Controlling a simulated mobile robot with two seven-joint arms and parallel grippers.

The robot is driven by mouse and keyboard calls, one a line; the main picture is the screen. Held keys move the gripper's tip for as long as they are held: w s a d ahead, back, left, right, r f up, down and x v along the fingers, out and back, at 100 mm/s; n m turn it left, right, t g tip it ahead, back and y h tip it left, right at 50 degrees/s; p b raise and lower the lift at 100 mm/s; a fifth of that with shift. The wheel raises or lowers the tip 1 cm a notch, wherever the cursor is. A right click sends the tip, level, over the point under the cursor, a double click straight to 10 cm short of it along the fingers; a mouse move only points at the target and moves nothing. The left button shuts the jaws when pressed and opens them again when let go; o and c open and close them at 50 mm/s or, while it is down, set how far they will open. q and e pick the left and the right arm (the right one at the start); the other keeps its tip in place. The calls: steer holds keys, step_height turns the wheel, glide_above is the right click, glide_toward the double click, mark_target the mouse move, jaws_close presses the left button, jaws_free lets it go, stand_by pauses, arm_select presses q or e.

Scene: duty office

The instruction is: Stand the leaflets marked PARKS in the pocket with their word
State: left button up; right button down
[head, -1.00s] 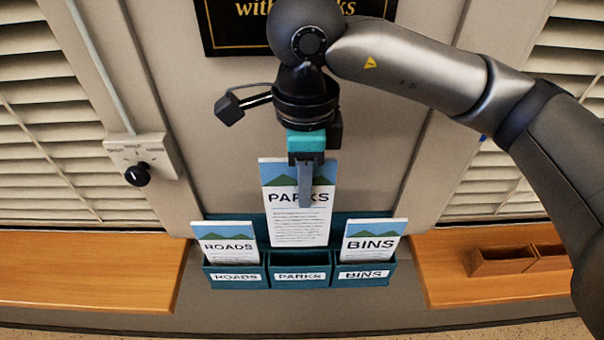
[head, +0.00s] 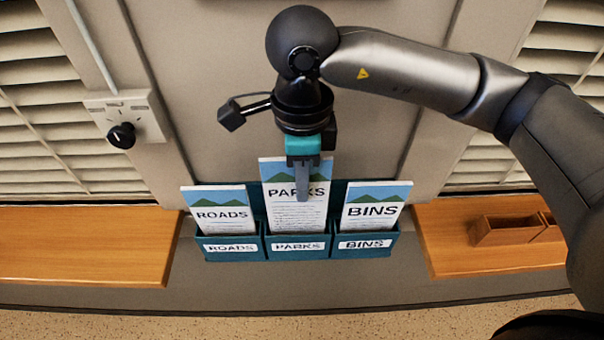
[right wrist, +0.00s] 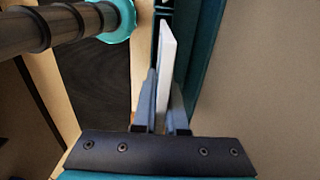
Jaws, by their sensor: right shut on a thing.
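The PARKS leaflets (head: 280,215), a white stack with a blue and green top, stand upright at the middle pocket (head: 297,254) of the teal rack, labelled PARKS. Their lower edge is hidden behind the pocket's front, and they rise higher than the stacks beside them. My right gripper (head: 302,190) is shut on their upper part from above. In the right wrist view the white stack (right wrist: 167,58) sits edge-on between the two fingers (right wrist: 162,105), with teal rack (right wrist: 208,50) alongside. My left gripper is not in view.
ROADS leaflets (head: 222,216) stand in the left pocket and BINS leaflets (head: 374,212) in the right pocket, close on both sides. Wooden ledges (head: 90,250) flank the rack, the right one holding a brown box (head: 505,232). A wall switch (head: 122,135) is at the upper left.

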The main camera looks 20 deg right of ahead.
steer(key=shift+f+b, duration=1.7)
steer(key=shift+f, duration=0.35)
steer(key=c, duration=0.9)
jaws_free()
